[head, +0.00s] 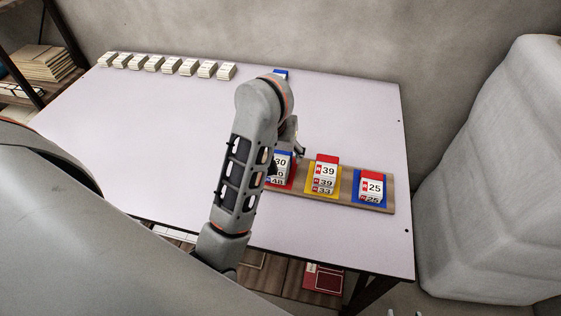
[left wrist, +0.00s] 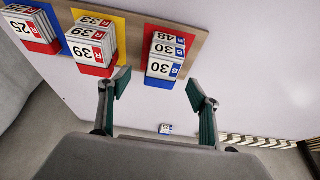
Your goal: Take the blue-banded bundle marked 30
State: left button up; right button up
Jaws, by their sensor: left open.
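The blue-banded bundle marked 30 (left wrist: 163,68) stands at the front of a stack on a red pad (left wrist: 166,22). It also shows in the head view (head: 281,162), partly hidden by my left arm. Another 30 and a 48 are behind it in the stack. My left gripper (left wrist: 158,88) is open. Its fingers frame the space just in front of the bundle, apart from it, with nothing between them. In the head view the gripper is mostly behind my arm. At the head view's bottom edge, two small grey tips may be my right gripper (head: 404,313).
Red-banded bundles marked 39 (head: 328,170) on a yellow pad and 25 (head: 373,187) on a blue pad share the wooden board (head: 345,193). A row of white stacks (head: 167,65) lines the table's back left. A blue-banded bundle (head: 281,74) lies at the far edge.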

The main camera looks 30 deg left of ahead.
aim_at(279, 157)
pick_arm(q)
jog(key=x, duration=0.1)
jog(key=b+x, duration=0.2)
jog(key=x, duration=0.1)
jog(key=shift+a, duration=0.3)
jog(key=shift+w+f+b, duration=0.1)
jog(key=shift+f+b, duration=0.15)
jog(key=shift+b, duration=0.15)
jog(key=shift+w+r, duration=0.1)
jog(key=c, duration=1.2)
pick_arm(e)
jog(key=shift+w+d+f, duration=0.25)
jog(key=shift+f, duration=0.2)
jog(key=shift+w+d+f, duration=0.2)
jog(key=shift+d+f, duration=0.05)
jog(key=shift+f, duration=0.15)
